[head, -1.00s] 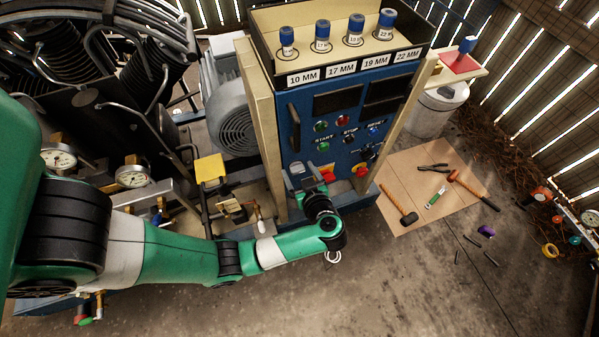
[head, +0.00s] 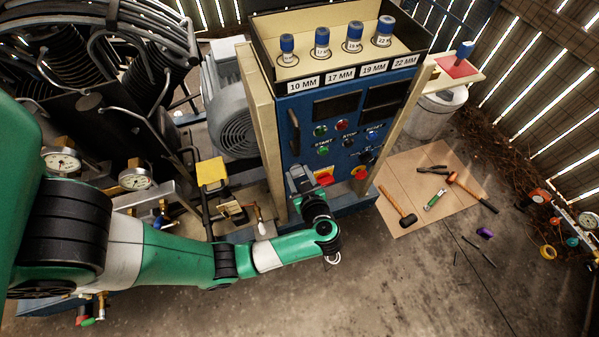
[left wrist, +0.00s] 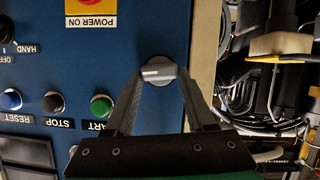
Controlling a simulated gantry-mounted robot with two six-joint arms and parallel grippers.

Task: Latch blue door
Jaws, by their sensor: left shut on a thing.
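The blue door (head: 345,130) is the front panel of the control cabinet and looks flush with the cream post (head: 262,125) at its left. A black handle (head: 293,133) is on its left side. In the left wrist view, a grey round latch knob (left wrist: 158,71) with a white mark sits on the blue door (left wrist: 115,45) near its edge; the mark points left. My left gripper (head: 299,180) is at the door's lower left. Its fingers (left wrist: 156,84) are closed around the knob from both sides. The knob is hidden by the gripper in the head view. My right gripper is not in view.
A red and yellow switch (head: 324,178) is just right of my left gripper. START, STOP and RESET buttons (head: 348,141) are above. A yellow-topped part (head: 211,172) stands left of the cabinet.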

